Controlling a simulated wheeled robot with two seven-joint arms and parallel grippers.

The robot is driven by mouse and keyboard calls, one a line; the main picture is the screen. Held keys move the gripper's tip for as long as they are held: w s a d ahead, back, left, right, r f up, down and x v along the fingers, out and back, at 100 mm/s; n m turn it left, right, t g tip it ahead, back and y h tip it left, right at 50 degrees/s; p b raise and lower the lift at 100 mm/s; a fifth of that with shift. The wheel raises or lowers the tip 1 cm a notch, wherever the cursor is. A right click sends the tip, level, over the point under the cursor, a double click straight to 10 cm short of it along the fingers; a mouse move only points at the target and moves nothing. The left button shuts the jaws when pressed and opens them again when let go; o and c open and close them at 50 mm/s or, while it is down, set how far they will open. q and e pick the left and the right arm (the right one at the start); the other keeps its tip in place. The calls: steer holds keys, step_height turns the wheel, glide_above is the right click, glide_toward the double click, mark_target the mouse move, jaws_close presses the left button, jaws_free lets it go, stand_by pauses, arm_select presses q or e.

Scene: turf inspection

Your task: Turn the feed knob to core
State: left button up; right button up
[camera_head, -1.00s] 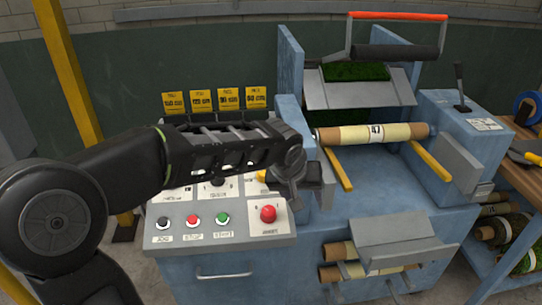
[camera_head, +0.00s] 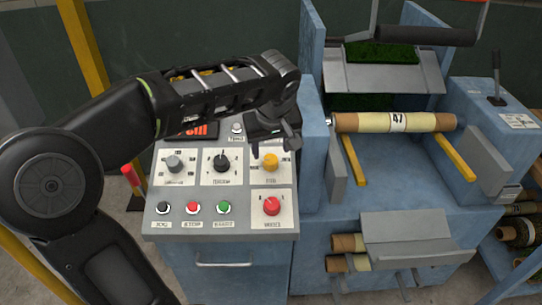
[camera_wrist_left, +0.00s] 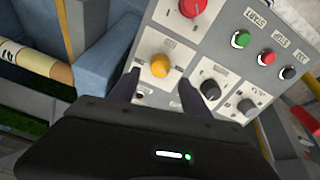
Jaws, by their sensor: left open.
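A yellow knob (camera_head: 270,162) sits on a white plate at the upper right of the control panel (camera_head: 220,233); its small lettering is too blurred to read surely, but it appears to be the feed knob. It also shows in the left wrist view (camera_wrist_left: 160,65). My left gripper (camera_head: 273,146) is open, pointing down above the panel close to this knob. In the left wrist view its two dark fingers (camera_wrist_left: 161,90) lie either side of the knob's lower edge, with no clear contact. My right gripper is not in view.
A grey knob (camera_head: 174,163) and a black knob (camera_head: 221,161) stand left of the yellow one. Below are black, red and green buttons (camera_head: 193,208) and a red knob (camera_head: 271,206). A blue machine wall (camera_head: 313,150) rises close on the right, beside a roll (camera_head: 395,122).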

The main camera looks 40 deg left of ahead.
mark_target(271, 159)
arm_select(q)
steer(key=x, duration=0.6)
steer(key=shift+c, duration=0.3)
jaws_close()
